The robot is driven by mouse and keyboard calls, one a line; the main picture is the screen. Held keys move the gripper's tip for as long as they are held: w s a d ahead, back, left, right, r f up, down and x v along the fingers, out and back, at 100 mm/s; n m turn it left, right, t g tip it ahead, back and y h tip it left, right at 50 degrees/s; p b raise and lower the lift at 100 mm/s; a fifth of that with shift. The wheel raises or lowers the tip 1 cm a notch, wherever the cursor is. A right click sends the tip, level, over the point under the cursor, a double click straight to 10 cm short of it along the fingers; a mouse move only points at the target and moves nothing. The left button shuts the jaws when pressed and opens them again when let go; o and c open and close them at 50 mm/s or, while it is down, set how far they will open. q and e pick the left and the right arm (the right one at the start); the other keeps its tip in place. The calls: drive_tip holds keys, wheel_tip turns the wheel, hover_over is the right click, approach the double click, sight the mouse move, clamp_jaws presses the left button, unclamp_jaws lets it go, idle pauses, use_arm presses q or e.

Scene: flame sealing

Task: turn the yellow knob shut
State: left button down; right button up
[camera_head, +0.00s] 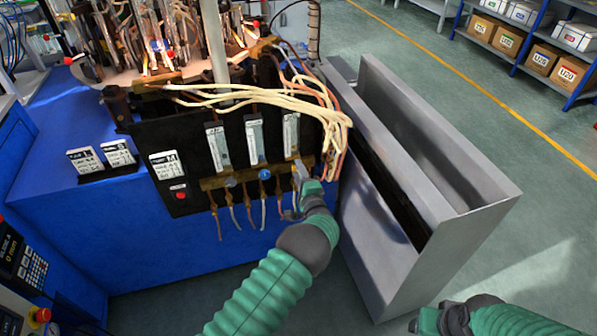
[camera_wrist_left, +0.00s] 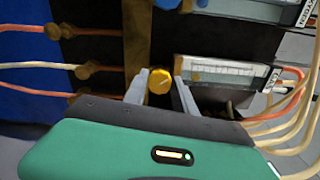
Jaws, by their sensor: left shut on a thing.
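The yellow knob (camera_wrist_left: 160,80) shows round and bright in the left wrist view, on the brass bar (camera_wrist_left: 137,40) of the panel. My left gripper (camera_wrist_left: 160,92) has one finger on each side of it and is shut on it. In the head view my left gripper (camera_head: 301,174) is at the right end of the brass bar, below the rightmost flow meter (camera_head: 291,135), and hides the yellow knob. My right gripper (camera_head: 418,323) is low at the right edge region, partly cut off, and its jaws cannot be made out.
Cream hoses (camera_head: 300,98) loop close above my left gripper. A grey metal bin (camera_head: 440,190) stands to the right. Floor beyond it is open.

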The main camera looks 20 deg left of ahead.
use_arm(q)
drive_tip(key=shift+d, duration=0.1)
idle(0.4)
drive_tip(key=c, duration=1.3)
unclamp_jaws()
drive_tip(key=shift+o, duration=1.3)
drive_tip(key=shift+w+f, duration=0.1)
drive_tip(key=shift+w, duration=0.1)
drive_tip(key=shift+s, duration=0.15)
